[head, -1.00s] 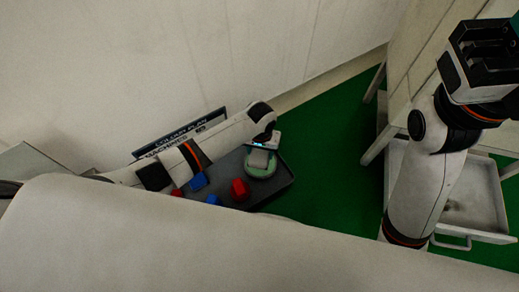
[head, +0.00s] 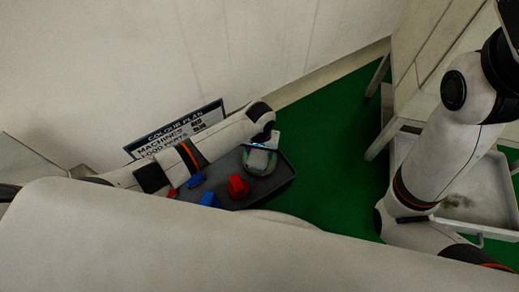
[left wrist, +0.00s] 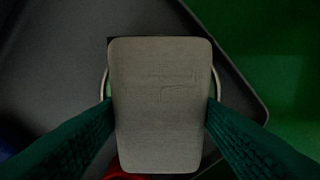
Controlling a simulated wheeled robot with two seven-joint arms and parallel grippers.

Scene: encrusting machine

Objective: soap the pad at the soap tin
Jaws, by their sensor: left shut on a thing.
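My left gripper (head: 260,147) reaches over the dark tray from the left and points down. Its green fingers (left wrist: 160,115) are shut on the grey pad (left wrist: 160,100), one finger at each side. The pad looks flat and rounded at the corners, filling the middle of the left wrist view. A round, green-rimmed tin (head: 259,170) shows under the gripper in the head view. The pad hides most of it in the wrist view, with thin curved edges at both sides. I cannot tell whether pad and tin touch. My right gripper is out of the picture.
The dark tray (head: 272,187) also holds a red part (head: 238,185) and blue parts (head: 209,199). A colour plan sign (head: 170,131) stands behind it by the white wall. Right of the tray, green floor is clear up to a pale cabinet with an open drawer (head: 480,205).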

